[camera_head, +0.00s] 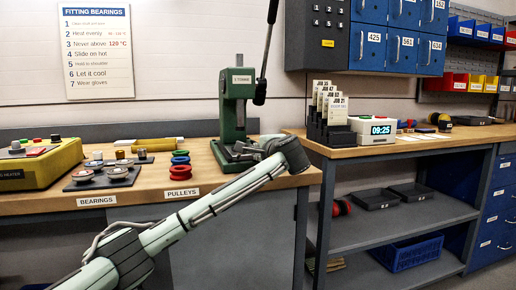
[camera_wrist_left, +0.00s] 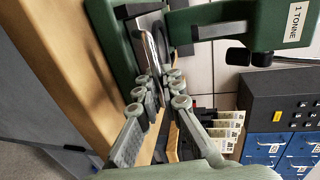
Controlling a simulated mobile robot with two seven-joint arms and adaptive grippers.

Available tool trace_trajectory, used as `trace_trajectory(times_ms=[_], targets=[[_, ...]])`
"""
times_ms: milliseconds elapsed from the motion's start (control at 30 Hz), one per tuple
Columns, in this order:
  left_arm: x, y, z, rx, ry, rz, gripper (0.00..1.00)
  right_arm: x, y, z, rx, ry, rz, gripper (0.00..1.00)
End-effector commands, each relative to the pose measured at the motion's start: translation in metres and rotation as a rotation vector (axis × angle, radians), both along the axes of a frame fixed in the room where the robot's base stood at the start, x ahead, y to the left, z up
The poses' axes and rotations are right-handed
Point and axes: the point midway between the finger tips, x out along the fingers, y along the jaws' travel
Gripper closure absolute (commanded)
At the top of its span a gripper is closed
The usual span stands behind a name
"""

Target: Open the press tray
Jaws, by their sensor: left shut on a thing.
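The green press (camera_head: 237,115), marked 1 TONNE, stands on the wooden bench; it lies sideways in the left wrist view (camera_wrist_left: 240,30). The press tray is low at its base, mostly hidden by my arm in the head view. In the left wrist view a shiny metal bar (camera_wrist_left: 150,50), apparently the tray's handle, runs down to my left gripper (camera_wrist_left: 157,88). The fingers are closed around its near end. In the head view my left gripper (camera_head: 262,150) is at the front of the press base. My right gripper is not in view.
The press lever (camera_head: 266,45) rises above. Job cards (camera_head: 326,105) and a clock (camera_head: 374,130) stand on the right bench.

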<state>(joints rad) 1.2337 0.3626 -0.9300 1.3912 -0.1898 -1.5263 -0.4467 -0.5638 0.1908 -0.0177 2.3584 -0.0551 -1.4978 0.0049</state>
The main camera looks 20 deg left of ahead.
Motion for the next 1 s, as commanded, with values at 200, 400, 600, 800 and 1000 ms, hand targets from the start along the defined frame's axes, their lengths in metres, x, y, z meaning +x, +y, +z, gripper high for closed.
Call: trace_trajectory(times_ms=[200,400,600,800,1000], targets=[[-0.025,-0.018,0.001,0.001,0.002,-0.002,1.00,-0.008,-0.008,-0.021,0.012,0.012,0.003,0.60],[-0.029,-0.020,0.000,0.001,0.000,-0.001,1.00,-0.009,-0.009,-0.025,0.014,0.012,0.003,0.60],[-0.028,-0.019,0.000,0.001,0.000,-0.001,0.91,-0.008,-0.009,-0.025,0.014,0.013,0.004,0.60],[-0.028,-0.019,0.000,0.001,0.000,-0.001,0.84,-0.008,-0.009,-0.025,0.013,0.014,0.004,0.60],[-0.030,-0.021,0.000,0.000,0.000,-0.001,0.84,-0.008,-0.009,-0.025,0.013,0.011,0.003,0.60]])
